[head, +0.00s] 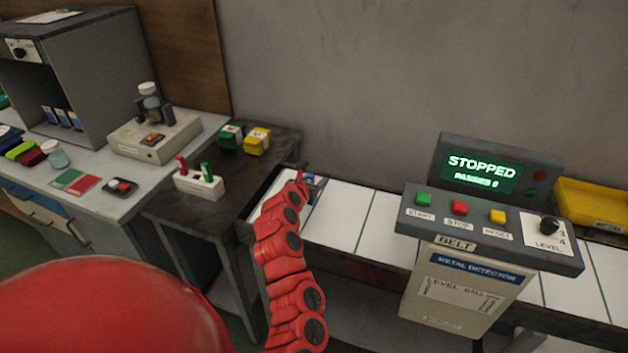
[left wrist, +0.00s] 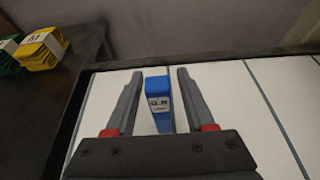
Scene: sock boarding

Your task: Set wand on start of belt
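A blue wand with a small white label (left wrist: 158,103) is at the left start of the white belt (head: 336,213). It sits between the two fingers of my left gripper (left wrist: 160,73). The fingers are apart, with narrow gaps beside the wand, so the gripper looks open around it. In the head view my red left arm reaches to the belt's left end, and only a bit of blue shows past it. Whether the wand's underside touches the belt is hidden. My right gripper is not in view.
A white holder (head: 199,186) with a red and a green stick stands on the dark side table. The belt control panel (head: 490,225) reads STOPPED. A yellow bin (head: 592,205) stands far right.

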